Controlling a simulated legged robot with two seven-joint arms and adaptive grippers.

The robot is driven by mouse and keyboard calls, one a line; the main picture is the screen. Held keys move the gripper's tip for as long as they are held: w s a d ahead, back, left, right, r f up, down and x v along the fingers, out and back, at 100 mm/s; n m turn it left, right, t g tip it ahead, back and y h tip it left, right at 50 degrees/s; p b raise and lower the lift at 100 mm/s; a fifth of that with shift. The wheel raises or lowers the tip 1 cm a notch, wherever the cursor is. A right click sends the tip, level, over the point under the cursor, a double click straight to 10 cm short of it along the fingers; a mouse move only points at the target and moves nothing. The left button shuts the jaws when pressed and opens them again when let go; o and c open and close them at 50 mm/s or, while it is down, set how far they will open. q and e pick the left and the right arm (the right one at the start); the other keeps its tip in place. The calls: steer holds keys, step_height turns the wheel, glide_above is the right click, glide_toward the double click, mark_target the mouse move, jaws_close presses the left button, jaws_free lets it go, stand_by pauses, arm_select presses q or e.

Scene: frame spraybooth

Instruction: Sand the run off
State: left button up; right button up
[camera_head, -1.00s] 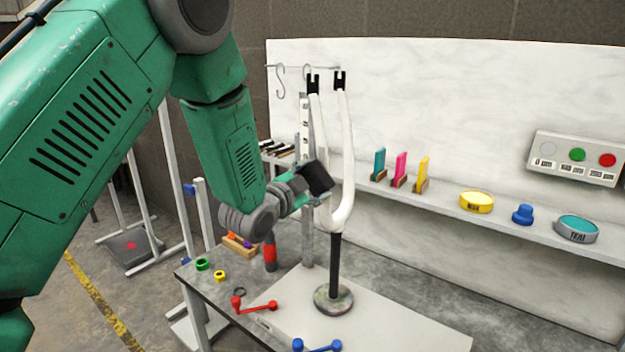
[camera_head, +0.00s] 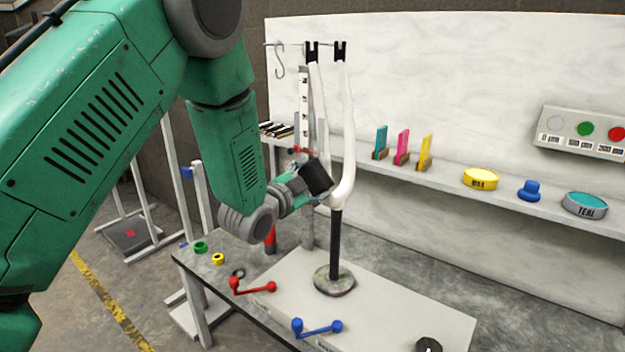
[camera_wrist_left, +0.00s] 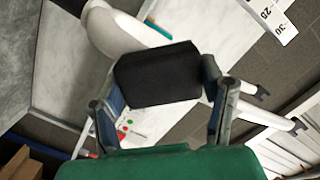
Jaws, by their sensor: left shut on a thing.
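A white fork (camera_head: 348,130) stands upright on a black post (camera_head: 336,245) with a round base (camera_head: 334,281) on the bench. My left gripper (camera_head: 300,188) is shut on a black sanding block (camera_head: 317,176), held at the left side of the fork near its crown. In the left wrist view the black block (camera_wrist_left: 158,75) sits between the two fingers, with the fork's white crown (camera_wrist_left: 115,30) behind it. I cannot tell whether the block touches the fork. I cannot make out a run in the paint. My right gripper is not in view.
A shelf (camera_head: 450,176) behind carries coloured paddles and tins. A button panel (camera_head: 583,140) hangs at right.

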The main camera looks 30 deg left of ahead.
arm_select(q)
steer(key=shift+r, duration=0.1)
steer(key=shift+s+a, duration=0.15)
steer(key=shift+s, duration=1.35)
steer(key=shift+s+a, duration=0.1)
steer(key=shift+s, duration=1.4)
steer(key=shift+s, duration=0.1)
steer(key=shift+s+a, duration=0.15)
steer(key=shift+s, duration=1.25)
